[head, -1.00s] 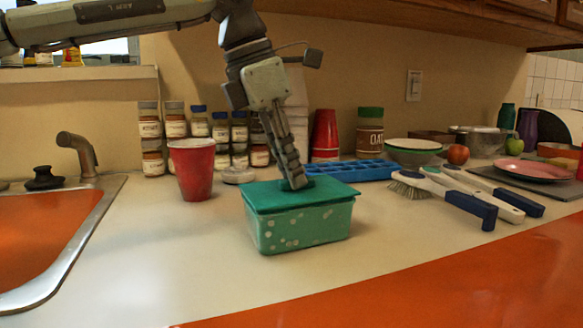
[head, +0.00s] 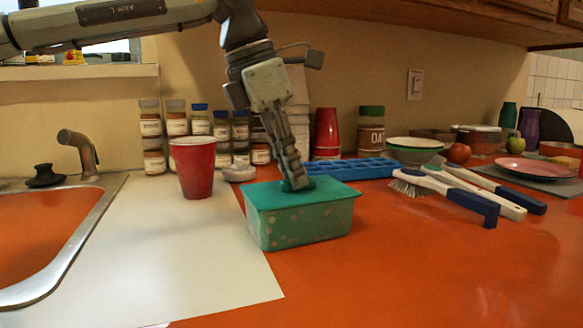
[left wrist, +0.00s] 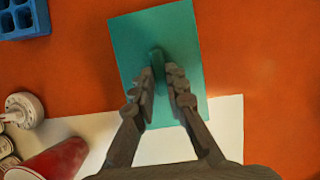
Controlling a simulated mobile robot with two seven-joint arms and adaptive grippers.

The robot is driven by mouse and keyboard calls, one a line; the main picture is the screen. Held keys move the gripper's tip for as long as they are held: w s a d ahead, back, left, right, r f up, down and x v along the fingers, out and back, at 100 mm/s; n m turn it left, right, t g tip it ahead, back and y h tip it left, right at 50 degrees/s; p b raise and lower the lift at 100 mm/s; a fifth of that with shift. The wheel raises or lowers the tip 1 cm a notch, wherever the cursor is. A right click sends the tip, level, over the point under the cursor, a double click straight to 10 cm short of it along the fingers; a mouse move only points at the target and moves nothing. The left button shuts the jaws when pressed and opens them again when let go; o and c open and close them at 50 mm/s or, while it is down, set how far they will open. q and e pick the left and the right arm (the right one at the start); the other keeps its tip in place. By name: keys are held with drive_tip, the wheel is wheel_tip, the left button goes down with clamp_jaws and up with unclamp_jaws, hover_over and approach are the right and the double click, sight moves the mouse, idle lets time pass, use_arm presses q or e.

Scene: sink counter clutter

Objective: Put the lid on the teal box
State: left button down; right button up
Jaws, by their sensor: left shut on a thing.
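The teal box (head: 308,227) stands on the counter in the middle of the head view, with pale spots on its side. The flat teal lid (head: 262,198) lies across the top of the box, roughly level; I cannot tell whether it is fully seated. My left gripper (head: 297,184) points down at the lid's middle and is shut on its handle. In the left wrist view, the fingers (left wrist: 161,88) are on both sides of the handle (left wrist: 157,62), and the lid (left wrist: 140,35) hides the box. My right gripper is not in view.
A red cup (head: 195,170) stands behind and left of the box. A blue tray (head: 350,169) lies behind it, and brushes (head: 455,190) lie to the right. The sink (head: 45,235) is at the left. The counter in front of the box is clear.

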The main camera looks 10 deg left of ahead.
use_arm(q)
drive_tip(key=c, duration=1.5)
unclamp_jaws()
drive_tip(key=shift+o, duration=0.2)
drive_tip(key=shift+r+p, duration=2.9)
drive_tip(key=shift+r, duration=1.1)
